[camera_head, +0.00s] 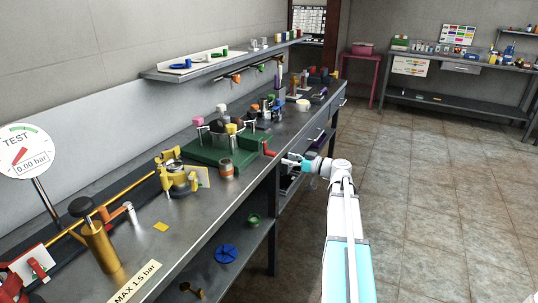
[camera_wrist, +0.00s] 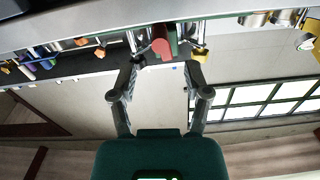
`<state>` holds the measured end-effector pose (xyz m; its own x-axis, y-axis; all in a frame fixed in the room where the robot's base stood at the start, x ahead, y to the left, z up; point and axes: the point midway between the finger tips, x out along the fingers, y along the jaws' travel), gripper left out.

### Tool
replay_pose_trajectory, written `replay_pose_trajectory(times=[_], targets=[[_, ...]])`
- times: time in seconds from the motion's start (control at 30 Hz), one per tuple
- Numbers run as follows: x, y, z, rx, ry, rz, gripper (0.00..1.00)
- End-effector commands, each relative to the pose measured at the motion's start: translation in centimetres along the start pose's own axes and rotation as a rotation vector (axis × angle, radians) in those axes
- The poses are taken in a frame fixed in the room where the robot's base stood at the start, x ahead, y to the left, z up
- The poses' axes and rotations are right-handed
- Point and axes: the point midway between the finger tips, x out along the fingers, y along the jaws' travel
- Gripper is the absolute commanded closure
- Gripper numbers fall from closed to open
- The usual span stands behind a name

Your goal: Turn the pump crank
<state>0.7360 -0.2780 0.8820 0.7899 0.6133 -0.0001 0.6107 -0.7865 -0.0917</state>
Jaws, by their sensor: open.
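A red crank handle (camera_head: 267,148) stands at the front edge of the steel bench, at the right end of a green tray-like base (camera_head: 205,153). I take it to be the pump crank. In the wrist view, the red handle (camera_wrist: 160,41) shows beyond the fingertips, near the middle, with a dark end beside it. My gripper (camera_head: 288,161) is just right of the handle at the bench's edge. In the wrist view its two fingers (camera_wrist: 162,76) are spread apart with nothing between them. Whether a fingertip touches the crank I cannot tell.
Several colored-topped parts (camera_head: 231,128) stand on the green base. A yellow clamp device (camera_head: 176,176), an orange-banded can (camera_head: 226,169) and a brass cylinder (camera_head: 100,246) stand nearer on the bench. A lower shelf holds a blue disc (camera_head: 226,253). The tiled floor (camera_head: 430,200) at right is clear.

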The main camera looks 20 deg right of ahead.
Motion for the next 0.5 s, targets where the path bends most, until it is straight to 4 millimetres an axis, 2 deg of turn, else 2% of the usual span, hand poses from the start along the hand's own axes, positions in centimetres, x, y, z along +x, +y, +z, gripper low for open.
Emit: replay_pose_trajectory(times=[0.2, 0.5], targets=[[3.5, 0.1, 0.0, 0.000, 0.000, -0.002, 0.38], [7.0, 0.0, 0.0, 0.000, 0.000, -0.002, 0.38]])
